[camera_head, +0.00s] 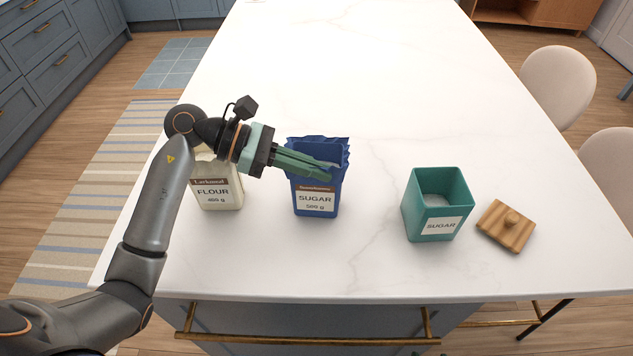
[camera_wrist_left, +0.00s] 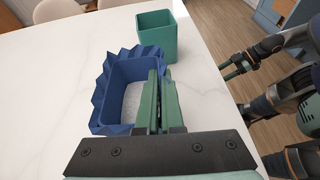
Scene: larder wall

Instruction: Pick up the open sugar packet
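The open sugar packet (camera_head: 318,196) is dark blue with a jagged top and a white SUGAR label, upright on the white counter. In the left wrist view the packet (camera_wrist_left: 106,92) shows pale sugar inside. My left gripper (camera_head: 312,163) comes in from the left at its top. In the left wrist view the fingers (camera_wrist_left: 160,102) are close together along the packet's near wall, one inside and one outside, pinching it. My right gripper (camera_wrist_left: 236,69) shows small in the left wrist view, clear of the packet; its finger gap is unclear.
A teal SUGAR canister (camera_head: 434,206), open with white contents, stands right of the packet. A wooden lid (camera_head: 507,226) lies beside it. A cream FLOUR packet (camera_head: 218,190) stands left, partly behind my left arm. The counter (camera_head: 370,70) is clear behind.

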